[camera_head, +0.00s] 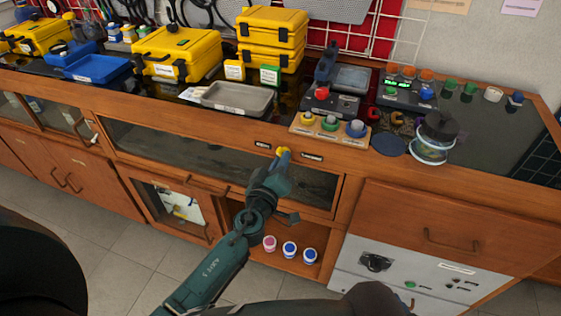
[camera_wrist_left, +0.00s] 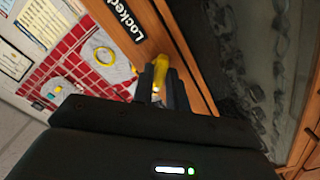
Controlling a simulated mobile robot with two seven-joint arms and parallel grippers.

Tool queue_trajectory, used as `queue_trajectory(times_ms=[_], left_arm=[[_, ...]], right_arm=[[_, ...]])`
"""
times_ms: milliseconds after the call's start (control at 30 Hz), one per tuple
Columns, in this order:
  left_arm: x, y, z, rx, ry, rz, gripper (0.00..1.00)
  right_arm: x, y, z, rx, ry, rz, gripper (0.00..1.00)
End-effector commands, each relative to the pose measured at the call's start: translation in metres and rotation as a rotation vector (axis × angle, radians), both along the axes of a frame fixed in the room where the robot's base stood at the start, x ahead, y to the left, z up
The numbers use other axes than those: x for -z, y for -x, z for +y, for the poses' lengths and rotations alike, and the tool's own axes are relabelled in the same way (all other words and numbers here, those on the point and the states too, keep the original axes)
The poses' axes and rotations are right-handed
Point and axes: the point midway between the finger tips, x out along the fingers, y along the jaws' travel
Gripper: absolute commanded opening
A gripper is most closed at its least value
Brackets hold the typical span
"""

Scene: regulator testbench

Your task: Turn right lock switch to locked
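The yellow lock switch (camera_head: 283,151) is on the wooden front rail of the bench, between two small black labels. The label on its right (camera_head: 312,156) reads "Locked" in the left wrist view (camera_wrist_left: 127,20). The text on the left label (camera_head: 262,145) is too small to read. My left gripper (camera_head: 278,160) is at the switch, below the rail. In the left wrist view the yellow handle (camera_wrist_left: 160,72) sits between the two close fingers (camera_wrist_left: 160,88), which appear shut on it. The fingers partly hide the handle. My right gripper is not in view.
Above the rail are a wooden board (camera_head: 330,136) with coloured knobs, a grey tray (camera_head: 237,98) and a glass jar (camera_head: 433,140). Below are a glass-fronted drawer (camera_head: 170,148) and an open shelf with small jars (camera_head: 289,250). The floor in front is clear.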

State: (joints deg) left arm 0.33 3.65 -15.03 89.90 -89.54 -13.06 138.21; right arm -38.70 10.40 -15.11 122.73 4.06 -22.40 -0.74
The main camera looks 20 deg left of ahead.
Motion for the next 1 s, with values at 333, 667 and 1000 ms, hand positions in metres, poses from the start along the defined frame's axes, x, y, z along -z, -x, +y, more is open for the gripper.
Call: queue_trajectory(times_ms=[333,667,1000], left_arm=[[0.0001,0.0002,0.0001,0.000,0.000,0.000,0.00],[0.0016,0.0003,0.0003,-0.001,-0.061,-0.003,0.00],[0.0021,0.0004,0.0000,0.001,-0.311,-0.013,0.00]], right_arm=[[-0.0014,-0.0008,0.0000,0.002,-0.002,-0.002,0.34],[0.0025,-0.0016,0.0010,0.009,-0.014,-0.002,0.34],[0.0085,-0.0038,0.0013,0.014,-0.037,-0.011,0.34]])
